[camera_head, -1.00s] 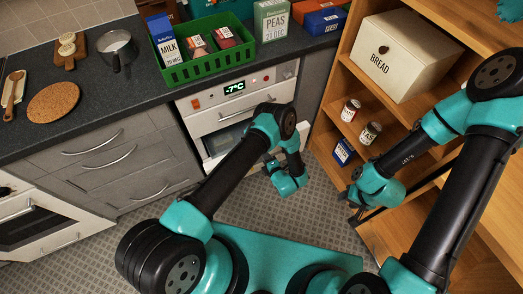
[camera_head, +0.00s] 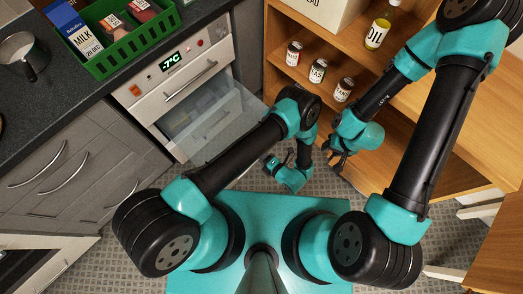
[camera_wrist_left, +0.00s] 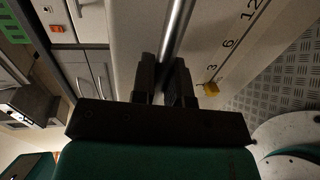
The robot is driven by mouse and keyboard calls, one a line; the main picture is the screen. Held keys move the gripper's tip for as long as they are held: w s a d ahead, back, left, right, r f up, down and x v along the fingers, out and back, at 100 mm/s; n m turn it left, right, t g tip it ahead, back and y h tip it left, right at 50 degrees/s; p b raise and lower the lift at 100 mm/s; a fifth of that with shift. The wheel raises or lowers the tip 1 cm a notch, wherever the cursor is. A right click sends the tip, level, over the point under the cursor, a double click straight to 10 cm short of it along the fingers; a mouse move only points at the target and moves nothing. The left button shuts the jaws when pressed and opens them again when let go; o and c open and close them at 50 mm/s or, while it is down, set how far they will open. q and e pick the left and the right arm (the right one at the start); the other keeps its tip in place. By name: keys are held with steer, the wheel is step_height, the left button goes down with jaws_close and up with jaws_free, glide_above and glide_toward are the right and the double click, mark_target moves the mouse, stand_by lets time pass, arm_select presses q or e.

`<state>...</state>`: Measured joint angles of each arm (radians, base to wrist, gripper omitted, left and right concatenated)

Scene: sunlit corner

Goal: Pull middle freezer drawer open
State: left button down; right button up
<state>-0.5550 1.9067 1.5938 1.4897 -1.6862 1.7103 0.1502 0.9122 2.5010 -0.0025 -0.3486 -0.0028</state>
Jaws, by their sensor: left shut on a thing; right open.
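The white freezer (camera_head: 170,75) has a lit temperature display and an upper front with a metal handle (camera_head: 191,81). Below that, a frosted, see-through drawer (camera_head: 205,112) shows, standing out from the body; my left arm hides part of its front. My left gripper (camera_head: 271,163) is low in front of the freezer. In the left wrist view its fingers (camera_wrist_left: 164,80) are shut on a metal bar handle (camera_wrist_left: 179,22), beside a pale panel (camera_wrist_left: 215,30) marked 3, 6, 12. Which drawer this handle belongs to is unclear. My right gripper (camera_head: 338,157) is open and empty beside the wooden shelves.
A green crate (camera_head: 128,45) with a milk carton (camera_head: 75,25) and other packs stands on the dark counter (camera_head: 45,95). Wooden shelves (camera_head: 300,85) at right hold several jars and an oil bottle (camera_head: 378,28). Patterned floor shows between the freezer and my base.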

arm_select(q)
steer(key=shift+s+d, duration=0.1)
steer(key=shift+s, duration=0.05)
steer(key=c, duration=1.2)
jaws_free()
steer(key=shift+o, duration=0.2)
steer(key=shift+d, duration=0.1)
steer(key=v, duration=0.8)
steer(key=shift+w+d, duration=0.15)
steer(key=shift+w, duration=0.1)
steer(key=shift+r, duration=0.1)
steer(key=shift+x, duration=4.05)
steer(key=shift+s+a, duration=0.2)
steer(key=shift+s, duration=0.05)
